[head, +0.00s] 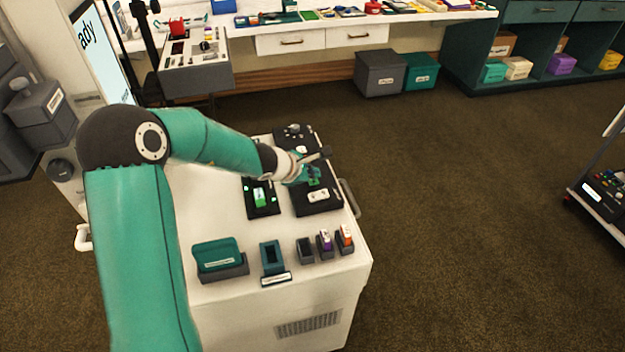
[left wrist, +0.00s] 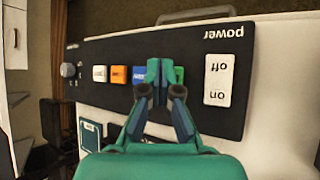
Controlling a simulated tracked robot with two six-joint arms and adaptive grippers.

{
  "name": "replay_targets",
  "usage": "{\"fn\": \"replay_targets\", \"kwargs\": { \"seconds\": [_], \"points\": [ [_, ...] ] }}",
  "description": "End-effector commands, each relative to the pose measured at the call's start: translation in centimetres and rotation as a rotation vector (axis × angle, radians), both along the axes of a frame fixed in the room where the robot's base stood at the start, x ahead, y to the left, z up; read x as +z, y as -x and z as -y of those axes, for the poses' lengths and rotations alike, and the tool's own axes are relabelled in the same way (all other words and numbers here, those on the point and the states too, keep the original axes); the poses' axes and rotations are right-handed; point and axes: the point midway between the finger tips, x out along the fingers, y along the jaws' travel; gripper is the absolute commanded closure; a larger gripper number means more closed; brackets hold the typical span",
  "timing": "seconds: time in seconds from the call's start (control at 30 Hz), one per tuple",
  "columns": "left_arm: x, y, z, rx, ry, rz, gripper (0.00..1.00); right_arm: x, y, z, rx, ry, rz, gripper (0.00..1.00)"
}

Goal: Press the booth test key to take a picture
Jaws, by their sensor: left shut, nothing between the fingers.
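A black control panel (head: 315,206) lies on the white cart top; it also shows in the left wrist view (left wrist: 110,52). There it carries a row of keys: white (left wrist: 99,73), orange (left wrist: 119,75), blue (left wrist: 138,75) and green (left wrist: 179,75). A white on/off rocker (left wrist: 218,80) sits beside them under the word "power". My left gripper (left wrist: 160,78) is shut and empty, its tips over the row between the blue and green keys and partly hiding both. I cannot tell whether the tips touch, or which key is the test key. My right gripper is out of view.
Another black unit with a green-lit part (head: 262,197) lies left of the panel. A teal box (head: 217,255), a teal holder (head: 271,257) and several small holders stand along the cart's front. A grey handle (head: 349,198) is at its right edge.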

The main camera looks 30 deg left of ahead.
Motion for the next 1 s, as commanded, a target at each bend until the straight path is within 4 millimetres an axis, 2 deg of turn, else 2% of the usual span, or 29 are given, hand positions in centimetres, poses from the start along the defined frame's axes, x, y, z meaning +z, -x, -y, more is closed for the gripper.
{"fn": "replay_targets", "kwargs": {
  "seconds": [1.0],
  "points": [
    [-0.79, -0.01, 0.03, 0.0, 0.0, 0.0, 1.0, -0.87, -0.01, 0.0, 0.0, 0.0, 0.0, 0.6]
  ]
}}
